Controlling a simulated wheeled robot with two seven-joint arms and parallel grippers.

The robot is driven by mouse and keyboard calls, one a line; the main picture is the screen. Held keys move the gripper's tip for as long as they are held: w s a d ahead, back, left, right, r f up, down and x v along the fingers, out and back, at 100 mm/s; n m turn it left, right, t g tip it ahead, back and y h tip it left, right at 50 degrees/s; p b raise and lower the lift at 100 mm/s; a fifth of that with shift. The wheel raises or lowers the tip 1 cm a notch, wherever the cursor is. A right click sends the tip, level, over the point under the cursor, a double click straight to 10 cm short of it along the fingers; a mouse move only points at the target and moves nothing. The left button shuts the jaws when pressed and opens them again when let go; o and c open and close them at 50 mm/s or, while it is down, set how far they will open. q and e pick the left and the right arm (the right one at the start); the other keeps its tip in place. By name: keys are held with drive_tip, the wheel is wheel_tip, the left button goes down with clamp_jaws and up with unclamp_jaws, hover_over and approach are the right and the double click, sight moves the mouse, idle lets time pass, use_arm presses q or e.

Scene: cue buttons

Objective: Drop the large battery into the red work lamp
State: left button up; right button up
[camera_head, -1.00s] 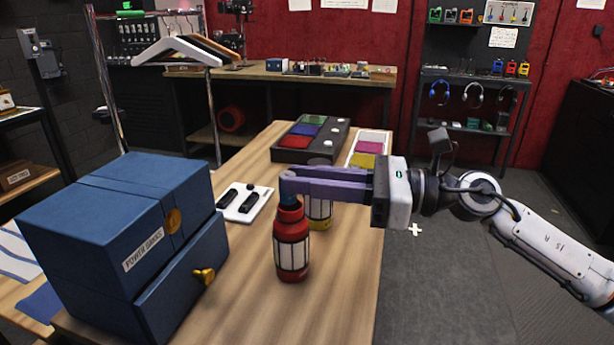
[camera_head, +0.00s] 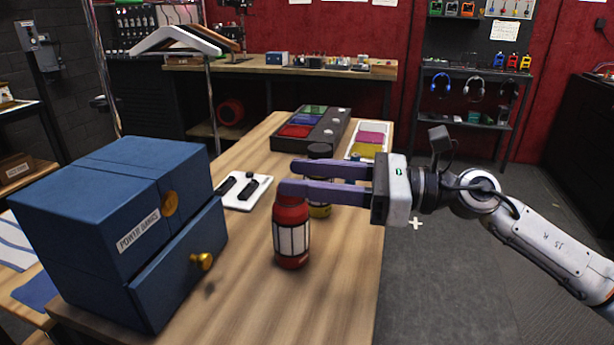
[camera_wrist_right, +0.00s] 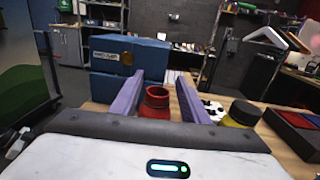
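The red work lamp (camera_head: 292,240) stands upright on the wooden table, with pale window panels around its body. My right gripper (camera_head: 287,178) is open at its top, the near finger covering part of the rim. In the right wrist view the lamp's open red mouth (camera_wrist_right: 156,97) shows between the two spread purple fingers (camera_wrist_right: 155,98), with nothing held. No large battery is visible now; the inside of the lamp is too dark to tell what it holds. My left gripper is not in view.
A yellow lamp (camera_head: 319,211) with a dark top stands just behind the red one. A blue "POWER BANKS" cabinet (camera_head: 110,230) fills the left. A white tray (camera_head: 262,190) with dark pieces and a dark box of coloured panels (camera_head: 283,143) lie farther back. The front right tabletop is clear.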

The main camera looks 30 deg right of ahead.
drive_tip(key=b+v, duration=0.1)
drive_tip(key=v, duration=0.9)
drive_tip(key=shift+s, duration=0.15)
idle(0.8)
